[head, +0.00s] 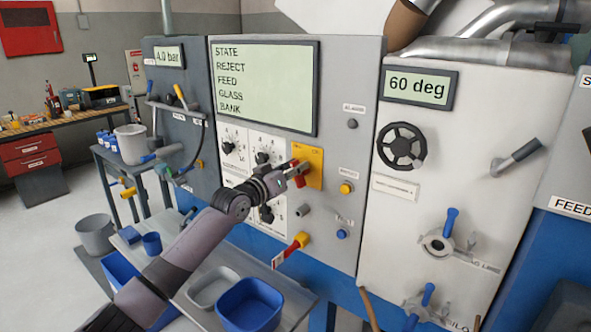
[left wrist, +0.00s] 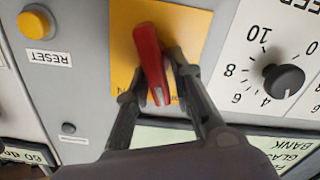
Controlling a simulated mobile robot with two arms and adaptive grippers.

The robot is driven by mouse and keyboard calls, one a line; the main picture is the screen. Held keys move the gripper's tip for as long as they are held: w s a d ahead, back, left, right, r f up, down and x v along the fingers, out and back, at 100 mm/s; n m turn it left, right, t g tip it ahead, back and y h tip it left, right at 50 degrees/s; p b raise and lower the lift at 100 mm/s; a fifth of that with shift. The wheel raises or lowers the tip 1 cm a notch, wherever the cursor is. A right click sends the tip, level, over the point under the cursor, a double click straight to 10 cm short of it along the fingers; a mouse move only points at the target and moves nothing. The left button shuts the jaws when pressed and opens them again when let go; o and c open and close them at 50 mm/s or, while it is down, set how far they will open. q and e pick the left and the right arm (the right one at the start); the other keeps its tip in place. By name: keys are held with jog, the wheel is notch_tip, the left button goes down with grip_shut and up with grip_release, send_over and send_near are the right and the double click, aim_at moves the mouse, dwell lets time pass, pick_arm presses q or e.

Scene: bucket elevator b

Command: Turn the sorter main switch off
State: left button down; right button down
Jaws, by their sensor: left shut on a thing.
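The sorter main switch appears to be the red handle (head: 299,180) on a yellow plate (head: 316,160), below the STATE display on the grey cabinet. My left gripper (head: 287,180) is at this handle, with its arm reaching up from the lower left. In the left wrist view, the red handle (left wrist: 150,55) stands out from the yellow plate (left wrist: 190,22), slightly tilted in the picture. My left gripper (left wrist: 152,82) has one finger on each side of it and is shut on it. Most of the plate's lettering is hidden behind the fingers. My right gripper is out of view.
Dials (head: 229,148) sit left of the switch, and a yellow reset button (head: 346,188) lies to its right. A red-and-yellow lever (head: 292,249) projects below. The shelf in front holds a blue bin (head: 250,304) and a grey bowl (head: 213,287). A black handwheel (head: 401,146) is farther right.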

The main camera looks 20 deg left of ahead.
pick_arm(q)
jog(key=n, duration=0.4)
jog(key=shift+a+f+n+p, duration=0.2)
jog(key=shift+a+n+p, duration=0.05)
jog(key=shift+n+p, duration=0.15)
jog(key=c, duration=1.4)
grip_release()
jog(key=shift+s+a, duration=0.1)
jog(key=shift+s, duration=0.25)
jog(key=v, duration=1.1)
